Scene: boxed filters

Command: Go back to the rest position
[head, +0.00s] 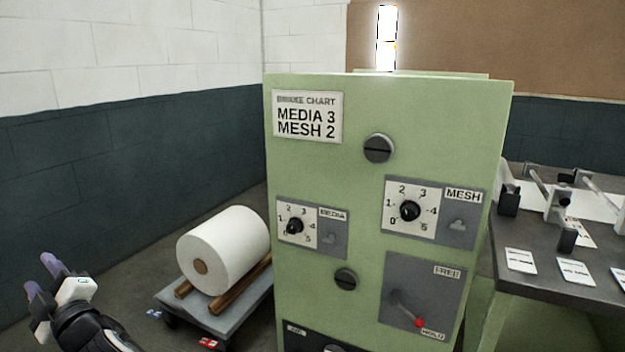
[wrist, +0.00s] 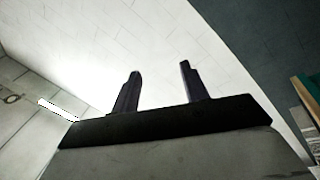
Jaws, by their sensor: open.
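My gripper (head: 47,275) is at the lower left of the head view, raised in front of the dark lower wall. Its two fingers point up and stand apart, with nothing between them. In the wrist view my gripper (wrist: 157,80) is open and empty, facing the white upper wall and ceiling area. It is well to the left of the green cabinet (head: 320,180) and touches nothing that I can see.
A cart (head: 240,308) with a white roll (head: 225,250) stands between my gripper and the cabinet. The cabinet carries a media dial (head: 295,226), a mesh dial (head: 409,211) and a red-tipped lever (head: 407,310). A dark bench (head: 545,284) with cards is at right.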

